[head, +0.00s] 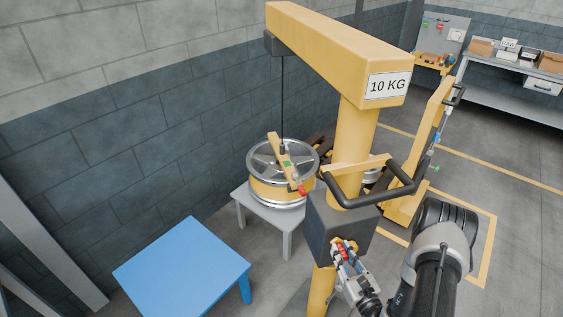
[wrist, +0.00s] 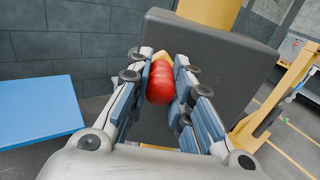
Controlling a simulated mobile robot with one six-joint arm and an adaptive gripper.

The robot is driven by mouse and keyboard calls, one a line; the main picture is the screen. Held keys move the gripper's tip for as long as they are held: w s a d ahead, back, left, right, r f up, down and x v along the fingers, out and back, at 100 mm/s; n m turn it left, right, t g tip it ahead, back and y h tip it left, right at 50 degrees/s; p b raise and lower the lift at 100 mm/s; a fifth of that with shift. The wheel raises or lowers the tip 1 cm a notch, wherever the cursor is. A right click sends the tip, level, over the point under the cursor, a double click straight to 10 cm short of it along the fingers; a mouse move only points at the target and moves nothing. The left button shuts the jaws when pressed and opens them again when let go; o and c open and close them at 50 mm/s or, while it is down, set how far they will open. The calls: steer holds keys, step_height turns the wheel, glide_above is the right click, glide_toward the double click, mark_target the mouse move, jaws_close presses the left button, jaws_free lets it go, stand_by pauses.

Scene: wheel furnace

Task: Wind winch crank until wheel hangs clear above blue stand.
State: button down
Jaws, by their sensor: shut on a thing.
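The silver and yellow wheel (head: 266,188) is at the grey stand (head: 291,222) in the head view, under a dark cable (head: 282,95) from the yellow crane's boom. It looks level; I cannot tell whether it touches the stand. A yellow bar with a green mark and red end (head: 276,153) crosses its top. The blue stand (head: 185,265) is bare, left of the wheel and nearer me. The dark winch box (head: 340,226) is on the crane post. My gripper (head: 344,254) is shut on the crank's red handle (wrist: 161,84), which lies between both fingers; the crank arm is mostly hidden.
The yellow crane post (head: 354,135) and its "10 KG" boom (head: 335,50) stand over the scene. A black-handled yellow frame (head: 376,181) projects close above the winch. A grey block wall (head: 120,110) runs behind. Workbenches (head: 520,75) are at the back right, with open floor before them.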

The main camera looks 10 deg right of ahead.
steer(key=shift+w+d+r, duration=0.1)
steer(key=shift+d+r, duration=0.3)
steer(key=shift+d, duration=0.2)
steer(key=shift+d+r, duration=0.35)
steer(key=shift+d, duration=0.2)
steer(key=d, duration=0.3)
steer(key=d+r, duration=0.1)
steer(key=d, duration=0.1)
steer(key=shift+w+d, duration=0.15)
steer(key=shift+w, duration=0.05)
steer(key=shift+f, duration=0.1)
steer(key=d+b, duration=0.1)
steer(key=d+f+b, duration=0.1)
steer(key=d, duration=0.1)
steer(key=d+f+b, duration=0.1)
steer(key=d, duration=0.1)
steer(key=shift+w+f, duration=0.15)
